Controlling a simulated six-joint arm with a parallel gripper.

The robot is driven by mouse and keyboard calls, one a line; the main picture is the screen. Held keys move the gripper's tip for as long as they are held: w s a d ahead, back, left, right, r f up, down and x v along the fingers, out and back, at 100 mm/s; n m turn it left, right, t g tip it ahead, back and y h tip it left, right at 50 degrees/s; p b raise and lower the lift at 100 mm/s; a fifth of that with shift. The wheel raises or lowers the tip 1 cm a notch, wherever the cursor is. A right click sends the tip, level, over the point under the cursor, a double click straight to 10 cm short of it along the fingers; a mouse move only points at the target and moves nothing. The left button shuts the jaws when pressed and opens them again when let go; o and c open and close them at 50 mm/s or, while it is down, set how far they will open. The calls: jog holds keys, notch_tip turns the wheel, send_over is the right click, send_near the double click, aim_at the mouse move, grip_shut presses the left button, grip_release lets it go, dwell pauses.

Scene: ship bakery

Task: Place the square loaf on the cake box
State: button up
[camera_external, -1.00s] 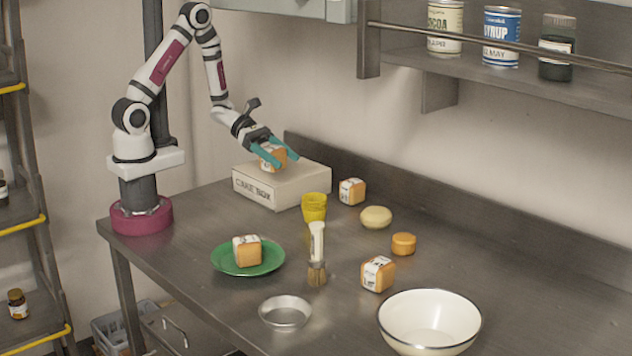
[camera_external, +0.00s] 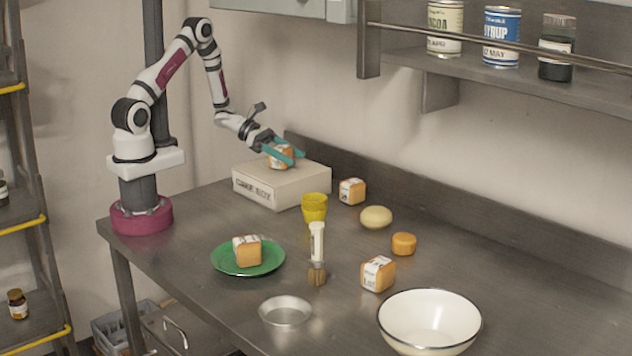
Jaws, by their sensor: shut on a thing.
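My gripper (camera_external: 284,151) has teal fingers and is shut on a square loaf (camera_external: 280,160), an orange-brown block with a white printed wrapper. The held loaf is at the top of the cake box (camera_external: 265,194), a low white box with lettering on its front, at the back left of the table. I cannot tell whether the loaf touches the lid. The fingers partly hide the loaf. Similar wrapped loaves stand on the green plate (camera_external: 222,262), behind the yellow cup (camera_external: 352,191), and at the front right (camera_external: 377,274).
A yellow cup (camera_external: 314,208) stands just right of the box. A brush (camera_external: 317,250), a metal dish (camera_external: 285,312), a white bowl (camera_external: 400,338), a pale round bun (camera_external: 376,217) and a small orange piece (camera_external: 403,244) are on the table (camera_external: 335,330). A raised back edge runs behind.

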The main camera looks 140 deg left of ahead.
jog(key=shift+f, duration=0.15)
jog(key=o, duration=1.4)
jog(key=shift+r, duration=0.2)
jog(key=v, duration=1.2)
jog(key=shift+d, duration=0.1)
